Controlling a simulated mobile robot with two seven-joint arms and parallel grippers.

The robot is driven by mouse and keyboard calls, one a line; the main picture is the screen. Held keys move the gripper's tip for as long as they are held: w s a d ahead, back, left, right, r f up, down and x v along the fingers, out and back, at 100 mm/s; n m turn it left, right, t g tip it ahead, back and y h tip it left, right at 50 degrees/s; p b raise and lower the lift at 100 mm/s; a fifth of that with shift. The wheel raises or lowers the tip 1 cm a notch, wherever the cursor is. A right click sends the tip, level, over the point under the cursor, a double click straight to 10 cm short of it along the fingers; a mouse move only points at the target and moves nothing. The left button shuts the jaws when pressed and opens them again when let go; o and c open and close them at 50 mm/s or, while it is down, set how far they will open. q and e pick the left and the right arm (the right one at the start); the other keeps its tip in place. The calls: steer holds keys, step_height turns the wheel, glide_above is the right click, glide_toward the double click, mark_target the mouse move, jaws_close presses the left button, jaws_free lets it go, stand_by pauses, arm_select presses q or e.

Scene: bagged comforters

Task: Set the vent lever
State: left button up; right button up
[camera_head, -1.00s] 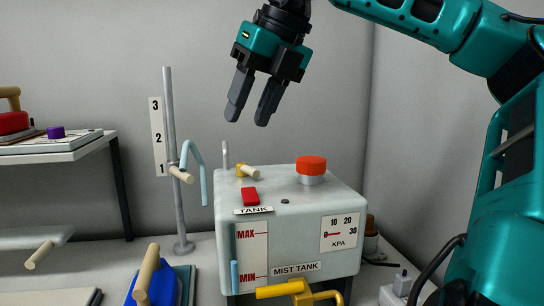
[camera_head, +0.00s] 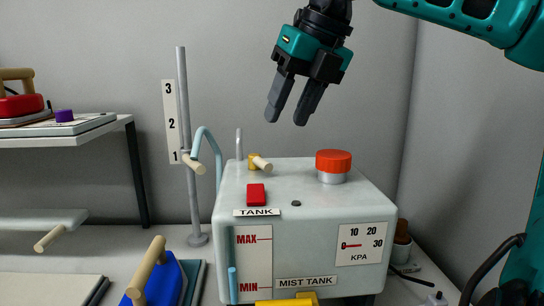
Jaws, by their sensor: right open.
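The mist tank (camera_head: 225,205) is a pale box on the bench with a gauge, a level scale and a red cap (camera_head: 333,162) on top. A small lever with a wooden handle and brass body (camera_head: 260,163) sits on its top near the back left; it looks like the vent lever, but no label says so. A red block (camera_head: 256,193) is in front of it, above the TANK label. My right gripper (camera_head: 287,115) is open and empty, pointing down above the tank top, apart from the lever. My left gripper is out of view.
A grey post (camera_head: 184,110) with a 1-2-3 scale and a wooden-handled slider stands left of the tank. A blue iron-like tool (camera_head: 168,280) is at the front. A shelf (camera_head: 70,137) holds items at the left. A yellow fitting (camera_head: 285,301) shows at the tank's lower front.

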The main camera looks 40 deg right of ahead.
mark_target(267, 162)
steer(key=b+x, duration=0.1)
steer(key=x, duration=0.8)
steer(key=shift+c, duration=0.3)
jaws_close()
